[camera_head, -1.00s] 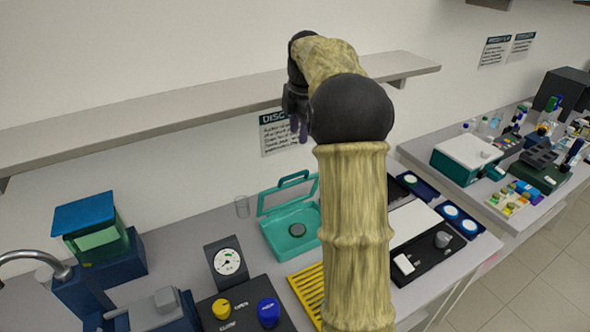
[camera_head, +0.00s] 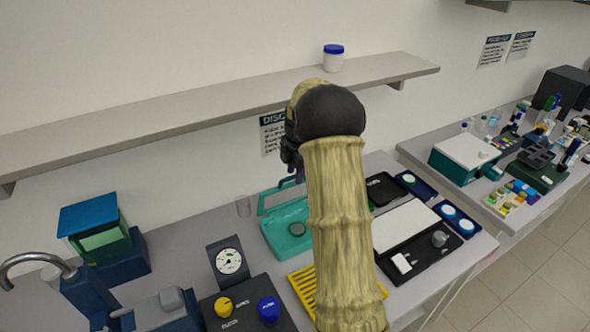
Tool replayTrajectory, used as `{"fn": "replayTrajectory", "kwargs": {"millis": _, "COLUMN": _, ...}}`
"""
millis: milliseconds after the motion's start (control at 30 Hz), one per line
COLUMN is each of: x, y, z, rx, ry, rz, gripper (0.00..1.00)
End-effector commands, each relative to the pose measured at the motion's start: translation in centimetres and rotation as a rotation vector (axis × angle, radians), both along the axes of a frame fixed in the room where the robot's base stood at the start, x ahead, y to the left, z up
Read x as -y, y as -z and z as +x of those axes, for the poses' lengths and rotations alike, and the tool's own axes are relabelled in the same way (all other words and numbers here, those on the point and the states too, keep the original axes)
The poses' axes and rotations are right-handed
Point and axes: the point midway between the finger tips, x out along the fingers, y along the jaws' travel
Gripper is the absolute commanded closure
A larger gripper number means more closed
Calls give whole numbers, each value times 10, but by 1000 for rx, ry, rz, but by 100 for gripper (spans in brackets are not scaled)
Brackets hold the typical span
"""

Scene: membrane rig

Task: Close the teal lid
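My arm hides the right part of the box and lid. Whether the fingers touch the handle, and whether they are open or shut, I cannot tell.
A shelf (camera_head: 150,117) runs along the wall above, with a white jar (camera_head: 333,60) on it. A gauge (camera_head: 228,262) and a knob panel (camera_head: 250,310) stand at front left, a yellow rack (camera_head: 304,285) in front of the box.

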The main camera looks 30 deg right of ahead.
Motion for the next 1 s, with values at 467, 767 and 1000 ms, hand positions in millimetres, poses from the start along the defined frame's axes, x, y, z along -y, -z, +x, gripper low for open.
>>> {"fn": "replayTrajectory", "kwargs": {"millis": 467, "x": 0, "y": 0, "z": 0, "rx": 1, "ry": 0, "rz": 0, "gripper": 100}}
{"fn": "replayTrajectory", "kwargs": {"millis": 767, "x": 1, "y": 1, "z": -1, "rx": 7, "ry": 1, "rz": 0, "gripper": 100}}
{"fn": "replayTrajectory", "kwargs": {"millis": 1000, "x": 1, "y": 6, "z": -4, "rx": 37, "ry": 1, "rz": 1, "gripper": 100}}
